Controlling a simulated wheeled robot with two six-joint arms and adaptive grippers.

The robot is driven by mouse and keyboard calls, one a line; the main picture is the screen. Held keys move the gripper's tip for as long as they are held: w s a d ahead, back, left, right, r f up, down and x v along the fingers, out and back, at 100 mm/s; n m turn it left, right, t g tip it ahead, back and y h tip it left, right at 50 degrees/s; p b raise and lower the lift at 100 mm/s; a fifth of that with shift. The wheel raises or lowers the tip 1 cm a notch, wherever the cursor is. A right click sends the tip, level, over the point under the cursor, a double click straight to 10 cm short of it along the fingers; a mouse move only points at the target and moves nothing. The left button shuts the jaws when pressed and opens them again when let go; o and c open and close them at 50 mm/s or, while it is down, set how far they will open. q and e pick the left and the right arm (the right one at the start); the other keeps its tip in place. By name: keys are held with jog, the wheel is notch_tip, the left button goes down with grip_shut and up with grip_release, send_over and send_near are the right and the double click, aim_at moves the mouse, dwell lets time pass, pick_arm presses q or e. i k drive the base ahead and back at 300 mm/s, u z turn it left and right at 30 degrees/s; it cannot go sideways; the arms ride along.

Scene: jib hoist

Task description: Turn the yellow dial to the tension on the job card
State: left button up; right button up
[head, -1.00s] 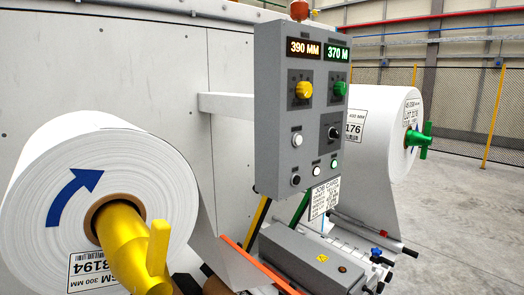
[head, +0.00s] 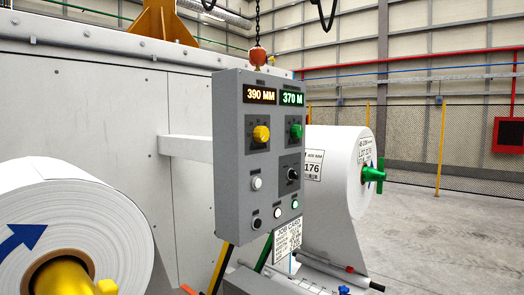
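The yellow dial (head: 261,134) is on the upper left of the grey control panel (head: 230,190) in the head view. Above it an amber display (head: 260,94) reads 390 MM. A green dial (head: 296,131) sits to its right under a green display (head: 292,99) reading 370 M. The white job card (head: 287,241) hangs below the panel's lower right. Its heading reads JOB CARD, but the smaller lines are too small to read. Neither of my grippers is in view.
A large white roll (head: 110,215) on a yellow chuck (head: 62,278) stands at the lower left. Another roll (head: 335,165) with a green chuck (head: 377,173) stands behind the panel to the right. The panel also carries a black knob (head: 292,174) and several buttons. Open floor lies at the right.

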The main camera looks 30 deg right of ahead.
aim_at(260, 133)
jog(key=k, duration=1.3)
jog(key=z, duration=0.55)
jog(key=i, duration=0.55)
jog(key=z, duration=0.6)
jog(key=i, duration=0.75)
jog(key=u, duration=0.3)
jog(key=k, duration=0.15)
jog(key=z, duration=0.1)
